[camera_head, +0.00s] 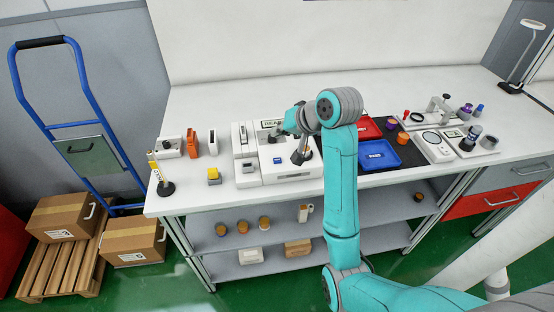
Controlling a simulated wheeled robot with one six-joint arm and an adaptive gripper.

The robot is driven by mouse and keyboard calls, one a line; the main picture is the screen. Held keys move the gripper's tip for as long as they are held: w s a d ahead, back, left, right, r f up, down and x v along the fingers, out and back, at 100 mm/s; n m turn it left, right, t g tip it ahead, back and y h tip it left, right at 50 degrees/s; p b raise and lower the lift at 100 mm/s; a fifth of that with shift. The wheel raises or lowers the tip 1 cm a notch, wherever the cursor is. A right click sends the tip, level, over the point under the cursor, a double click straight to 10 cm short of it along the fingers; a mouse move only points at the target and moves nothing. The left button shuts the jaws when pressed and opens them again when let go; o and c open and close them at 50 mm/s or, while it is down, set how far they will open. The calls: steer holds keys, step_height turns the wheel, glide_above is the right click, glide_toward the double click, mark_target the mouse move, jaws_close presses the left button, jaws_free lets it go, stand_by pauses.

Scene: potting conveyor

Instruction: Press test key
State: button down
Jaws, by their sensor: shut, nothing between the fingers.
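A white tester-like machine (290,177) stands on the bench, with a small display (269,123) that seems to begin "REA"; my wrist covers the rest. A small blue key (277,160) sits on its front top face. Its label is too small to read, so I cannot tell if it is the test key. My gripper (301,157) is shut and empty, pointing down over the machine's top, right of the blue key. I cannot tell whether its tips touch the surface. My arm hides part of the machine's right side.
Blue (388,156) and red (368,128) trays lie on a black mat to the right. White instruments (433,146) stand farther right.

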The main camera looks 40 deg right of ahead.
mark_target(279, 160)
steer(key=shift+f, duration=3.7)
steer(key=shift+f, duration=0.15)
steer(key=shift+f, duration=0.25)
steer(key=shift+f, duration=0.4)
steer(key=shift+r, duration=0.8)
steer(key=shift+r, duration=2.5)
